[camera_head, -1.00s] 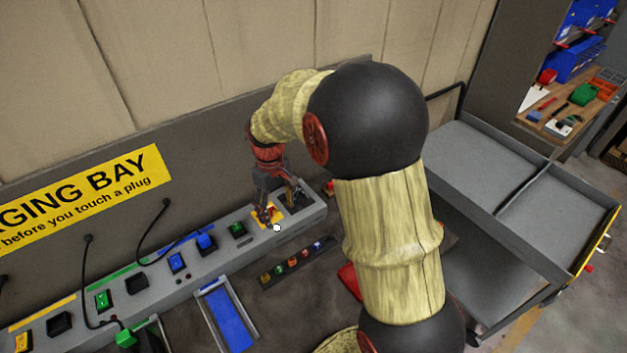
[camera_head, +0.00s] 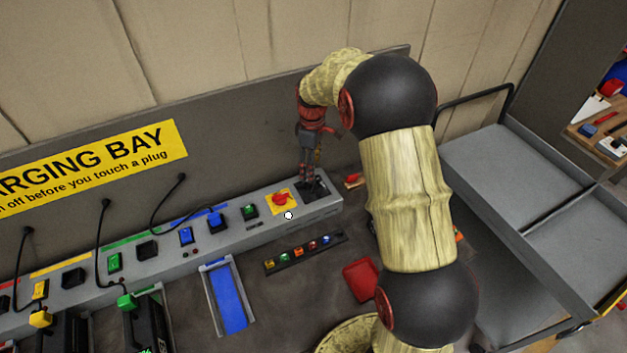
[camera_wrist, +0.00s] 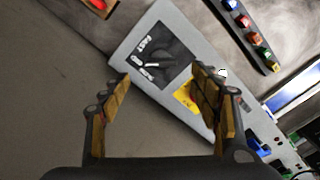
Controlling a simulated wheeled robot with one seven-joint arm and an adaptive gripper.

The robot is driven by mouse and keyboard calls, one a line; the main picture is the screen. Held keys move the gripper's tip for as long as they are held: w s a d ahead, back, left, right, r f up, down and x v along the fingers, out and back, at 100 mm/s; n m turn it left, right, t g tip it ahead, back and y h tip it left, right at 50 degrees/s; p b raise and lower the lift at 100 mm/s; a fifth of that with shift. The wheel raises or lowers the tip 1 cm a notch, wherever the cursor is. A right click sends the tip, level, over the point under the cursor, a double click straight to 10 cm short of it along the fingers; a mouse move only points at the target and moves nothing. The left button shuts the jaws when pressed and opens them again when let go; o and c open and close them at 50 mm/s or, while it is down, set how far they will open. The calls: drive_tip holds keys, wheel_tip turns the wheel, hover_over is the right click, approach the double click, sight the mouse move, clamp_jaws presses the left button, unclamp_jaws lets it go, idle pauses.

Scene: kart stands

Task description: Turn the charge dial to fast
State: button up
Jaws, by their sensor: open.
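The charge dial's black plate (camera_wrist: 178,66) is at the end of the grey charger strip, with white lettering that includes FAST. A small pale mark and a dark knob show on it, but the knob's exact setting is too small to tell. In the head view the dark dial plate (camera_head: 319,188) is at the strip's right end, partly hidden by my gripper (camera_head: 307,180). In the wrist view my gripper (camera_wrist: 162,78) is open and empty, its fingers on either side of the dial area. I cannot tell whether it touches anything.
A yellow plate with a red switch (camera_head: 281,199) sits just left of the dial; its yellow part (camera_wrist: 186,98) is close to my right finger. A grey cart (camera_head: 470,205) stands right.

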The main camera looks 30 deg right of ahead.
sight(312, 186)
wheel_tip(312, 186, down, 7)
drive_tip(key=shift+f+b, duration=0.2)
drive_tip(key=shift+b, duration=0.25)
drive_tip(key=shift+c, duration=0.4)
drive_tip(key=c, duration=1.1)
drive_tip(key=m+p, duration=0.1)
drive_tip(key=m, duration=0.3)
drive_tip(key=shift+r, duration=0.1)
drive_tip(key=shift+m+p, duration=0.75)
drive_tip(key=shift+m, duration=1.75)
